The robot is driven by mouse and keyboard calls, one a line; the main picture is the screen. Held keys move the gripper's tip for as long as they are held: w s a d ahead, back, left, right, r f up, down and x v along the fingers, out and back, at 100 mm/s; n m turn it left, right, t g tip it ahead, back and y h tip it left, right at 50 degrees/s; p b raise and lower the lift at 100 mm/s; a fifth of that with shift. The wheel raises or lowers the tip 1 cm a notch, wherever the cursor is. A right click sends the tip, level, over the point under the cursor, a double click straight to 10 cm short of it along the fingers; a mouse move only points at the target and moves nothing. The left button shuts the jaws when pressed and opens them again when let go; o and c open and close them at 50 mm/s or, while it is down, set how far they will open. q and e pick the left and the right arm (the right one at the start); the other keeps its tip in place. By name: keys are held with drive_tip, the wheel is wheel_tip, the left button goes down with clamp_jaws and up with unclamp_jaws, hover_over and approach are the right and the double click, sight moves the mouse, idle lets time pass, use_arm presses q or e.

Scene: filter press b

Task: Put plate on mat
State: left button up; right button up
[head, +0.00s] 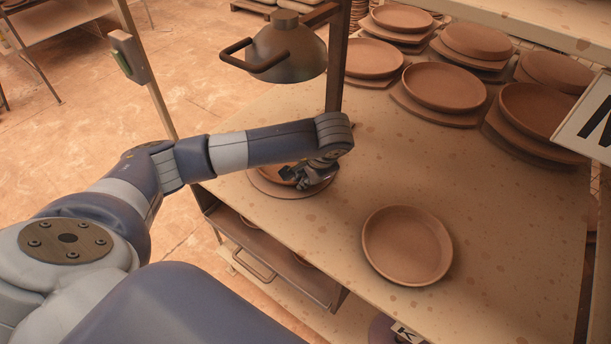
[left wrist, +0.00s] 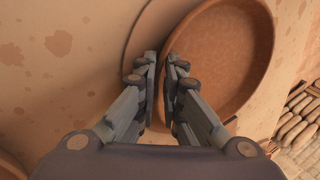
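A terracotta plate (left wrist: 222,60) is at my left gripper (left wrist: 161,62), with the plate's near rim running between the fingertips in the left wrist view. The fingers are close together with a narrow gap; whether they press on the rim cannot be told. A flat round mat (left wrist: 146,38) lies under the plate, showing mostly to its left. In the head view, the gripper (head: 312,178) covers much of the plate, and the mat's front edge (head: 290,192) shows on the table. Whether the plate touches the mat is unclear. My right gripper is in neither view.
Another terracotta plate (head: 407,245) lies on the table to the right. Several plates on mats (head: 445,86) fill the back. A metal dome with a handle (head: 286,52) and an upright post (head: 337,70) stand behind my left gripper. The table's middle is clear.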

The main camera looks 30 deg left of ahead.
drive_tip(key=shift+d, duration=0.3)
use_arm(q)
drive_tip(key=shift+r, duration=0.1)
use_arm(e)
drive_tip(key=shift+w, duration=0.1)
